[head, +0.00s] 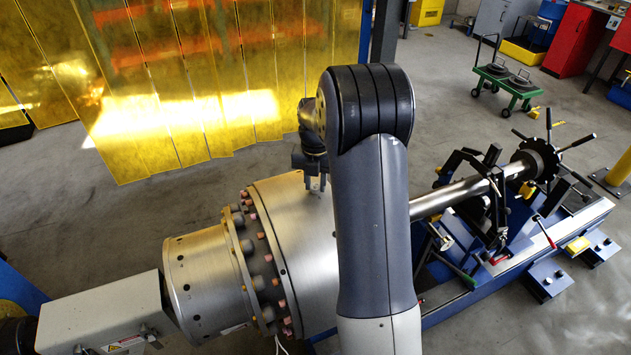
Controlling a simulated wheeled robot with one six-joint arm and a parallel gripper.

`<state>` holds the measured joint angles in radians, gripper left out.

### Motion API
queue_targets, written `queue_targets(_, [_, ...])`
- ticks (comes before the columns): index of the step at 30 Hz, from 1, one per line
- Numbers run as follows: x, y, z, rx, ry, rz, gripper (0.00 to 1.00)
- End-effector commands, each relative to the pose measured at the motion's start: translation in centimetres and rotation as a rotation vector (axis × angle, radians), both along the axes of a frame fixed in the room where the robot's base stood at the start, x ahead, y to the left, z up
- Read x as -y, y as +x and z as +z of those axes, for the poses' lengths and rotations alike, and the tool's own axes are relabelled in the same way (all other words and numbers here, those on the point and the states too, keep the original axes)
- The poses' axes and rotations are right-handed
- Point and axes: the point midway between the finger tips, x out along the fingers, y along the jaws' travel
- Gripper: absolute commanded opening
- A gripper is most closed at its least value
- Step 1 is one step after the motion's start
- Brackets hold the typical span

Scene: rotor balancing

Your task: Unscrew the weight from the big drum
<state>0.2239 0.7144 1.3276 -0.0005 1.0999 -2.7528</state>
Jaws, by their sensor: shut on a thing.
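The big drum (292,222) is a wide bare-metal cylinder lying on its side, left of my arm. My gripper (316,184) points down at the top of the drum, with its fingertips at or just above the curved surface. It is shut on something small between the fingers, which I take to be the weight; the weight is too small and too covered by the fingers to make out. I cannot tell whether it still touches the drum. My arm hides the right part of the drum.
A flange ring with several bolts (251,262) and a smaller drum (203,285) adjoin on the left. The shaft (452,196) runs right to a blue stand (545,275) with protruding handles. Yellow curtains (170,80) hang behind; a green trolley (508,82) stands far back right.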

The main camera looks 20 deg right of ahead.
Motion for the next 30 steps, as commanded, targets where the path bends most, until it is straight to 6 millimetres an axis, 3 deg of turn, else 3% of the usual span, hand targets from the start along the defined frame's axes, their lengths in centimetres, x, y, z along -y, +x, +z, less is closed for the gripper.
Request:
queue_targets(7, [0.01, 0.0, 0.0, 0.0, 0.0, 0.008, 0.04])
queue_targets(15, [0.01, 0.0, 0.01, 0.0, 0.0, 0.186, 0.04])
queue_targets(22, [0.01, -0.01, 0.0, 0.0, 0.0, 0.198, 0.04])
queue_targets(23, [0.01, -0.01, 0.0, 0.0, 0.0, 0.198, 0.27])
queue_targets(30, [0.01, -0.01, 0.01, 0.0, 0.0, 0.197, 0.46])
